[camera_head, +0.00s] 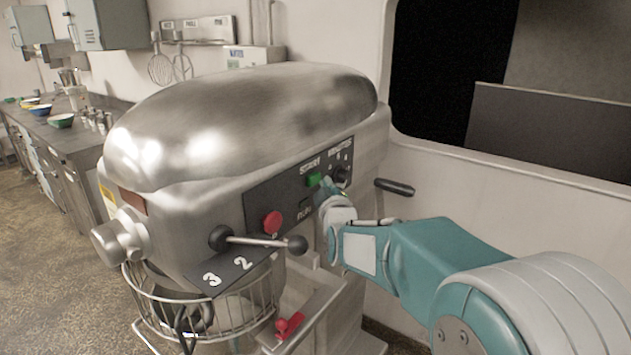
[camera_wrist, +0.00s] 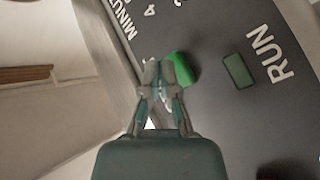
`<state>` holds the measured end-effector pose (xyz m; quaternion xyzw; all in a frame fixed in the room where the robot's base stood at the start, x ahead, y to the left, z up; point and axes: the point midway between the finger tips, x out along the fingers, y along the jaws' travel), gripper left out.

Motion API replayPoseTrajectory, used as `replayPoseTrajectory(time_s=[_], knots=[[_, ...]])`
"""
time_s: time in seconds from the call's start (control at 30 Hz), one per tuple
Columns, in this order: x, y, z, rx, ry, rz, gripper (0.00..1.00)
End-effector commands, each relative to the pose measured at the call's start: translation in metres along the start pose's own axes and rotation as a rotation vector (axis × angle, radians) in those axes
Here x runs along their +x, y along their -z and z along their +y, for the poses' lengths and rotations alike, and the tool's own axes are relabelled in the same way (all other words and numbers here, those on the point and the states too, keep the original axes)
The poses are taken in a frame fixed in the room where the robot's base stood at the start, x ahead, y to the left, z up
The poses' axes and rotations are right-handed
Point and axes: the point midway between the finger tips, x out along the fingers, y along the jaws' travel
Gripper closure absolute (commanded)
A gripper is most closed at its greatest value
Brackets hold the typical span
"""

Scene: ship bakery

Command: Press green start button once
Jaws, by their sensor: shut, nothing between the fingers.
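The green start button (camera_head: 314,179) sits on the dark control panel on the side of a large metal mixer, under the word START. It also shows in the wrist view (camera_wrist: 183,69), bright green, partly covered by my fingertips. My gripper (camera_head: 327,185) is shut and empty, with its tips right at the button's edge. In the wrist view my gripper (camera_wrist: 160,72) overlaps the button's left side. I cannot tell whether the tips touch it.
A dark green RUN window (camera_wrist: 238,71) is beside the button. A timer knob (camera_head: 341,175), a red button (camera_head: 272,222) and a speed lever (camera_head: 262,241) are nearby. A wire bowl guard (camera_head: 215,318) is below. A counter with bowls (camera_head: 62,120) stands at far left.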

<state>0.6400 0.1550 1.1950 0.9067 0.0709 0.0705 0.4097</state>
Motion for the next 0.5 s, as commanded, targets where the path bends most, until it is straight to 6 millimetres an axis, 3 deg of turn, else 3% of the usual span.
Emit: replayPoseTrajectory(time_s=[0.5], knots=[[0.0047, 0.005, -0.0021, 0.0, 0.0, 0.0, 1.0]])
